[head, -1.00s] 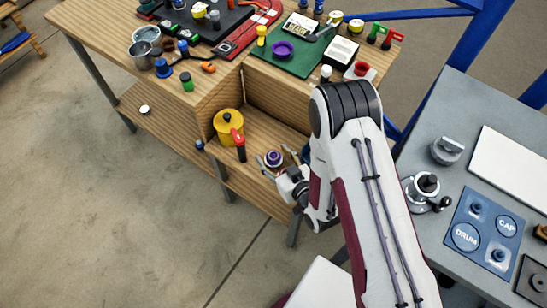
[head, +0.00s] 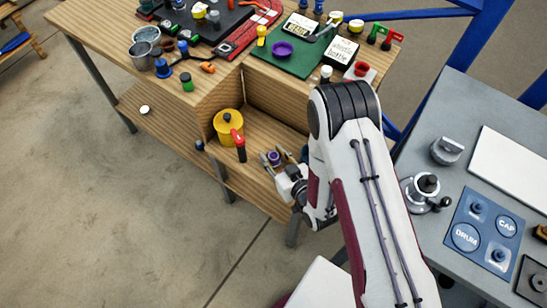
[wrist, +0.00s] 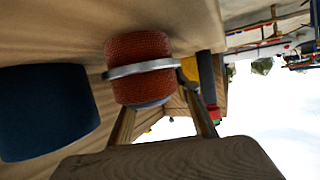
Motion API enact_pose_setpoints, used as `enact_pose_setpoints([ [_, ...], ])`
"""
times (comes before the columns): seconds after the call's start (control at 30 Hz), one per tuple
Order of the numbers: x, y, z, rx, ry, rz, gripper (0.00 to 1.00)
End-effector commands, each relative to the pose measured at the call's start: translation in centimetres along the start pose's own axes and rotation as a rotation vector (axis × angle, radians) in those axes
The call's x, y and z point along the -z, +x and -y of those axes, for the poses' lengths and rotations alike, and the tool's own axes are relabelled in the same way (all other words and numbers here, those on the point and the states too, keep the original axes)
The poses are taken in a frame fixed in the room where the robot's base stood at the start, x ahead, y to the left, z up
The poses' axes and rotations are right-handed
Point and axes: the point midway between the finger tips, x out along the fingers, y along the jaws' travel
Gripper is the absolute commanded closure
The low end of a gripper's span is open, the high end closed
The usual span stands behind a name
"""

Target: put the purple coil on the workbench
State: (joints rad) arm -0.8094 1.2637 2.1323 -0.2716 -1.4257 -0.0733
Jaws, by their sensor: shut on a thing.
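The purple coil (head: 273,158) is in the head view, down in the recessed wooden shelf. It sits between the two fingers of my gripper (head: 271,158), which are shut on it. In the wrist view the fingers (wrist: 163,122) show as tan bars, with a grey-blue edge between them; I cannot tell whether that is the coil. The wooden bench (head: 101,46) with tools spreads across the top left. A grey table (head: 437,115) stands on the right. I cannot tell for certain which is the workbench.
A yellow pot (head: 226,131) and a red-handled tool (head: 238,141) stand left of my gripper. A green mat (head: 292,66) holds a purple dish (head: 282,48). A red-brown woven cylinder (wrist: 140,88) and a dark blue block (wrist: 45,108) are close in the wrist view.

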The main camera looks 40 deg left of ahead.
Motion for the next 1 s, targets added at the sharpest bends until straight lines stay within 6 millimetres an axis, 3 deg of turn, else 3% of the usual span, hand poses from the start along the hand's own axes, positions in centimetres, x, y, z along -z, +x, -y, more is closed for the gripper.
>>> enact_pose_setpoints([
  [0.47,0.8,-0.4,0.0,-0.001,0.000,0.003,0.97],
  [1.0,6.1,-2.5,0.0,0.000,0.000,0.001,0.97],
])
